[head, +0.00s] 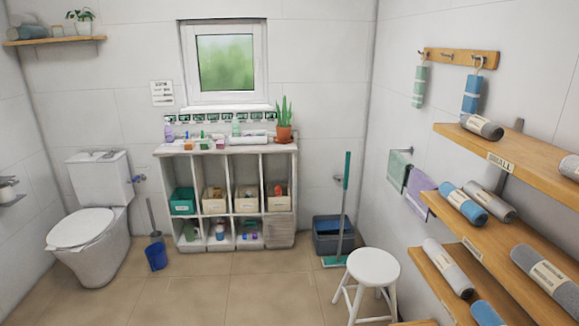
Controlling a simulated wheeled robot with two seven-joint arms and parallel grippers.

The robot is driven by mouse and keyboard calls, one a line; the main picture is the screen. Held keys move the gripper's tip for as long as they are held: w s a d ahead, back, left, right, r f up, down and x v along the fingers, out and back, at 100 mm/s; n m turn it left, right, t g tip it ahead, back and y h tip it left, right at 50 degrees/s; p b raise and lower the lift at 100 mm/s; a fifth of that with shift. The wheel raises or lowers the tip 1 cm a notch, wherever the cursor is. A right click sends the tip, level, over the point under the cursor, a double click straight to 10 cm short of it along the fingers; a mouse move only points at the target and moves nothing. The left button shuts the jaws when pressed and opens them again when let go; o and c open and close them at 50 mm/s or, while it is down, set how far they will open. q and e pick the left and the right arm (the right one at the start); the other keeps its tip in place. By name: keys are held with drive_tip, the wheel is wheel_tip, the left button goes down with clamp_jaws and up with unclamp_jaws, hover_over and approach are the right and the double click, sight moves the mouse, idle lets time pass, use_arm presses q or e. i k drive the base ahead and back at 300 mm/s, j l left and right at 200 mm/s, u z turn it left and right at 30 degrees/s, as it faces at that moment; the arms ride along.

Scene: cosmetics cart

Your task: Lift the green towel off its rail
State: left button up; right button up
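A green towel (397,173) hangs from a short metal rail (402,151) on the right wall. A purple towel (421,195) hangs just right of it and a little lower in the picture. A rolled pale green item (419,85) with a band hangs from a hook on the wooden peg board above. Neither of my grippers is in view, so I cannot see any contact with the towel.
Wooden shelves (525,150) with rolled towels jut out along the right side. A white stool (373,265) stands below the towels. A grey bin (333,235) and a green mop (345,185) stand near the back right corner. The tiled floor (235,300) at front centre is clear.

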sight(397, 172)
drive_tip(key=i, duration=0.5)
drive_tip(key=i+j+z, duration=0.1)
drive_tip(key=i, duration=0.4)
drive_tip(key=i+j+z, duration=0.1)
drive_tip(key=i, duration=0.45)
